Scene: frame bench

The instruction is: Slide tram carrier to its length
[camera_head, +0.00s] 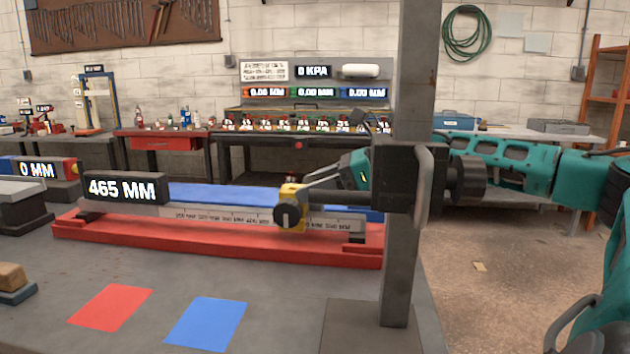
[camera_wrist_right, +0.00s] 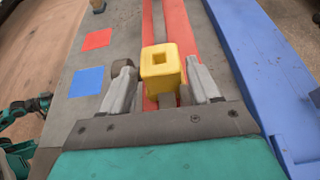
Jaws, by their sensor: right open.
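The tram carrier (camera_head: 291,206) is a yellow block with a dark round knob, sitting on a pale scaled rail (camera_head: 235,219) above a red base. A sign (camera_head: 123,188) at the rail's left end reads 465 MM. My right gripper (camera_head: 304,190) reaches in from the right at the carrier. In the right wrist view the carrier's yellow top (camera_wrist_right: 162,68) with its square hole stands between the two grey fingers of my right gripper (camera_wrist_right: 160,72), which are open with small gaps on both sides.
A grey upright post (camera_head: 400,270) stands in front of my right wrist and hides part of it. A long blue bar (camera_head: 215,194) lies behind the rail. Red (camera_head: 110,307) and blue (camera_head: 206,323) patches mark the clear bench front. A 0 MM sign (camera_head: 38,169) stands left.

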